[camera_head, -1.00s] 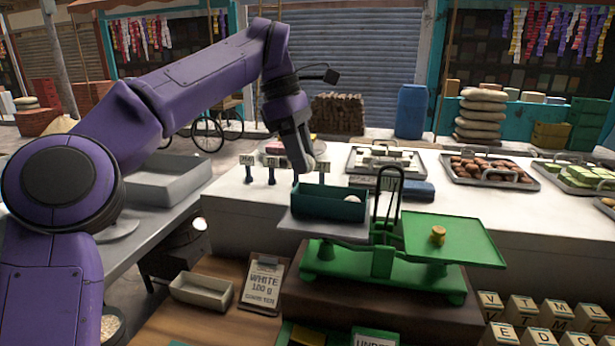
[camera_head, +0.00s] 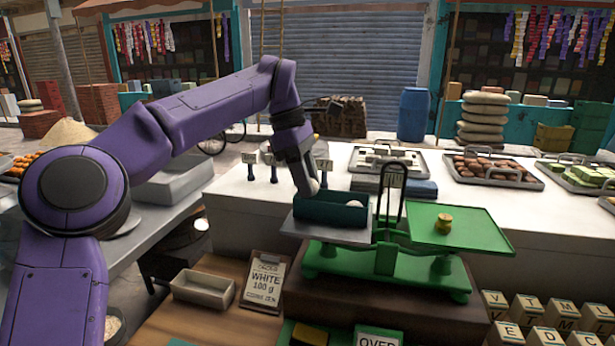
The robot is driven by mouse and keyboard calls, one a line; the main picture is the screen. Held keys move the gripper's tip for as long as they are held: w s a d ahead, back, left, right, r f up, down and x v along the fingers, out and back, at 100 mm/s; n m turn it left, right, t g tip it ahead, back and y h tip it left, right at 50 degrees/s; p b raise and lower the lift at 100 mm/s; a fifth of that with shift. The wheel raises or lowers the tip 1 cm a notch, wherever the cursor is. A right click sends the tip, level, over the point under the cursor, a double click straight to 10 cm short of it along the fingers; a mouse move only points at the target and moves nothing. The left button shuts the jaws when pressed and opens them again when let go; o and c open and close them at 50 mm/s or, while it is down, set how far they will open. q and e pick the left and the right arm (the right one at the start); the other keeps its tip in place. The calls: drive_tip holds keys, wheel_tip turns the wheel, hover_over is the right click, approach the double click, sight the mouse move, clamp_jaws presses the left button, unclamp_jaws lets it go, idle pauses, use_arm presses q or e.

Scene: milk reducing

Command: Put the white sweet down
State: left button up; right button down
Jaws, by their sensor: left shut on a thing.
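My left gripper (camera_head: 306,181) points down at the left end of the teal box (camera_head: 335,216), its tips at about rim height. It is shut on a white sweet (camera_head: 315,186), which is partly hidden by the fingers. Another white sweet (camera_head: 353,204) shows inside the box at the right end. The box stands on the left pan (camera_head: 297,229) of the green balance scale (camera_head: 384,262). A brass weight (camera_head: 443,224) stands on the right pan (camera_head: 484,234). My right gripper is out of view.
A card (camera_head: 265,283) reads "WHITE 100 g", and a sign (camera_head: 377,338) reads "OVER". Trays of sweets (camera_head: 492,168) line the white counter (camera_head: 240,205) behind. The scale's black upright handle (camera_head: 391,185) rises close right of the box. An empty tray (camera_head: 203,289) lies at front left.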

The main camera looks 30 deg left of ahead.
use_arm(q)
drive_tip(key=o, duration=1)
drive_tip(key=shift+f, duration=0.15)
drive_tip(key=p+v, duration=0.3)
drive_tip(key=v, duration=0.3)
drive_tip(key=p+v, duration=0.4)
drive_tip(key=v, duration=0.3)
drive_tip(key=shift+d, duration=0.2)
idle(1.3)
